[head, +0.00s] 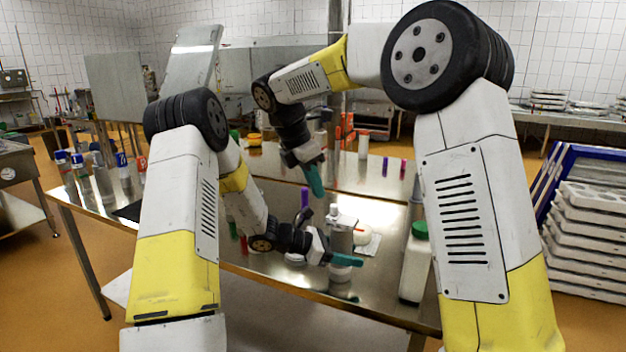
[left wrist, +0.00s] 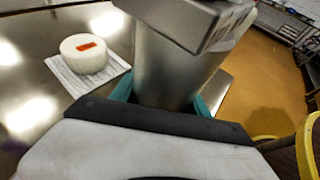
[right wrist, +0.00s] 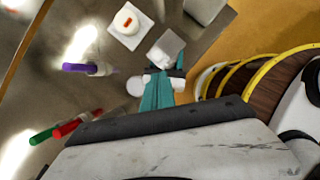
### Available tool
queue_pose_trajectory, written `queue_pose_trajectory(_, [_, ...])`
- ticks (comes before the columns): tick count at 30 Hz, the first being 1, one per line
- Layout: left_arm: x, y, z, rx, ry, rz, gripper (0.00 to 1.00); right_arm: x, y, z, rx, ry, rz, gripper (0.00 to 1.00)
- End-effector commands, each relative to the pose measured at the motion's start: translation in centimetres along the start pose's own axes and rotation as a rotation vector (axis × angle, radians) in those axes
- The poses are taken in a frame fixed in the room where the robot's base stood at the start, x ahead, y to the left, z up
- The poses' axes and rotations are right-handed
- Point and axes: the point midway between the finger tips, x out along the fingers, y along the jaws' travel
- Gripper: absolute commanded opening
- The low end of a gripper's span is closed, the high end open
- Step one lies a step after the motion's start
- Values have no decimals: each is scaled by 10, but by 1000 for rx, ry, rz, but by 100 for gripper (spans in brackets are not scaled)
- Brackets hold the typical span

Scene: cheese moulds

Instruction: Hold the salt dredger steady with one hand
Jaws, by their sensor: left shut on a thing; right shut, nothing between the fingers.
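The salt dredger is a grey metal cylinder (head: 341,240) with a pale top, standing upright near the table's front edge. In the left wrist view its body (left wrist: 172,75) fills the space between the teal fingers. My left gripper (head: 345,260) is shut around its lower body; its contact with the table is partly hidden. In the right wrist view a pale blocky top (right wrist: 168,48), probably the dredger's, shows just beyond my right fingertips. My right gripper (head: 315,181) is shut and empty, pointing down above and behind the dredger, apart from it in the head view.
A white cheese (left wrist: 84,54) with an orange label lies on a white cloth (left wrist: 110,76) beside the dredger. A white jug with a green cap (head: 415,265) stands to the right. Purple (right wrist: 80,68), red (right wrist: 72,127) and green (right wrist: 42,135) pens are nearby. Stacked moulds (head: 590,225) stand right.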

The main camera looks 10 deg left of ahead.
Motion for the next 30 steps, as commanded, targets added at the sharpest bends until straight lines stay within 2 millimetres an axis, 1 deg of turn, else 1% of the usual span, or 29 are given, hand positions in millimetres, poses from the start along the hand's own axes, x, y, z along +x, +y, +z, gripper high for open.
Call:
queue_pose_trajectory(1, [0,0,0,0,0,0,0,11,-1,0,0,0,-4,0])
queue_pose_trajectory(3, [0,0,0,0,0,0,0,22,-1,0,1,1,-3,0])
queue_pose_trajectory(6, [0,0,0,0,0,0,0,37,0,0,1,1,-2,0])
queue_pose_trajectory(9, [0,0,0,0,0,0,0,46,0,0,1,0,-2,0])
queue_pose_trajectory(14, [0,0,0,0,0,0,0,52,0,0,2,1,1,0])
queue_pose_trajectory(23, [0,0,0,0,0,0,0,52,0,0,2,1,1,0])
queue_pose_trajectory(30, [0,0,0,0,0,0,0,57,-19,13,3,0,0,0])
